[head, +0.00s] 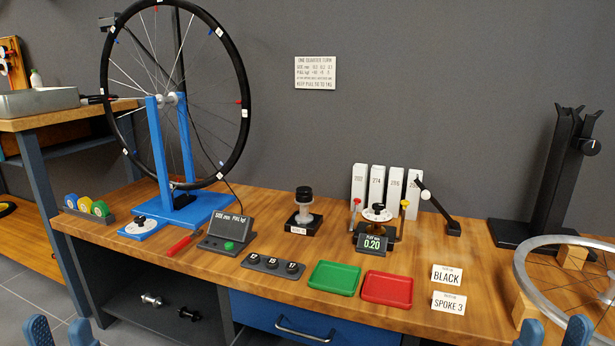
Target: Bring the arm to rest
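My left gripper (61,333) shows only as two blue fingertips at the bottom left edge. They stand apart with nothing between them, in front of the workbench's left end. My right gripper (554,332) shows as two blue fingertips at the bottom right edge. They are also apart and empty, in front of the silver rim (528,280) at the right end of the bench. Both grippers are clear of the tools. The rest of both arms is out of view.
The wooden workbench (218,278) holds a wheel in a blue truing stand (168,150), a green tray (334,278), a red tray (387,290), gauges and cards (447,276). A black stand (545,190) rises at right. A blue drawer (300,318) is below.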

